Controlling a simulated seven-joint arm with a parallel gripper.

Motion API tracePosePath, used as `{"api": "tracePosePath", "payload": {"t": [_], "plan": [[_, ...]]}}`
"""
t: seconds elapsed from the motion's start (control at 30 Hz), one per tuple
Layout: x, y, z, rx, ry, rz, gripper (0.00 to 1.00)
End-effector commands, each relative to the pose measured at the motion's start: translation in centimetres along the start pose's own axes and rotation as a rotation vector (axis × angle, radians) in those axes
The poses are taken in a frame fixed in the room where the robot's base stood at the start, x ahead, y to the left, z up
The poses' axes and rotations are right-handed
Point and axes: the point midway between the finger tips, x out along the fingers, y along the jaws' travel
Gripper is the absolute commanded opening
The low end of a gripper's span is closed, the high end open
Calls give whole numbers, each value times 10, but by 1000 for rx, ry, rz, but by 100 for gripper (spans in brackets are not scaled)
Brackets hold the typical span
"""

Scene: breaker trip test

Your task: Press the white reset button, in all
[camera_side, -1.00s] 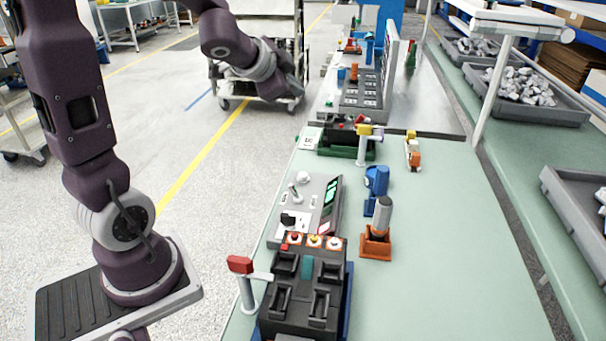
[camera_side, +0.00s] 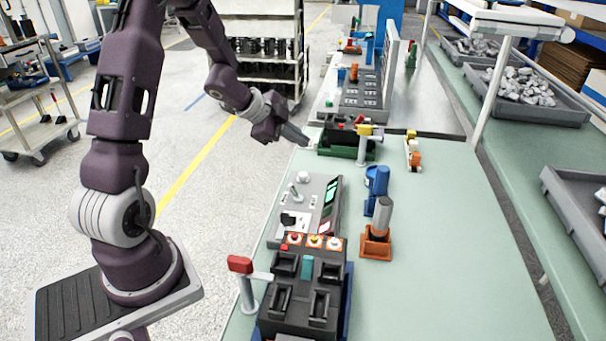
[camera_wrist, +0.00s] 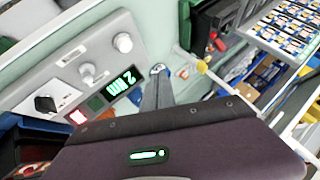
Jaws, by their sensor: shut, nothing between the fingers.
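My gripper (camera_side: 308,144) is shut and empty, its fingers pointing down and right at a small pale plate near the far left edge of the green table. The fingers cover most of that plate in the side view. In the wrist view the fingertips (camera_wrist: 158,72) lie over its left part, and a small reddish spot (camera_wrist: 184,73) shows beside them. A white button is not clearly visible under the fingertips, and I cannot tell whether they touch it. The grey control panel (camera_side: 316,191) has a white round knob (camera_side: 303,177), a small lever and a black rotary knob.
The panel's lit green display (camera_wrist: 123,87) shows in the wrist view. A green tray (camera_side: 340,151) and a yellow-topped post (camera_side: 363,143) stand right of my gripper. A blue part (camera_side: 376,181) and an orange-based cylinder (camera_side: 376,243) stand nearer.

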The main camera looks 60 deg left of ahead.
Motion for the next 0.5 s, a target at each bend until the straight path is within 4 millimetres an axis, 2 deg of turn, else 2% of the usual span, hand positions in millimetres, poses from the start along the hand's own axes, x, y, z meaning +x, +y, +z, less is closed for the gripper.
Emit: {"api": "tracePosePath", "payload": {"t": [0.3,0.5], "plan": [[33,24,24,-3,-1,2,0],[44,32,33,-1,-1,-1,0]]}}
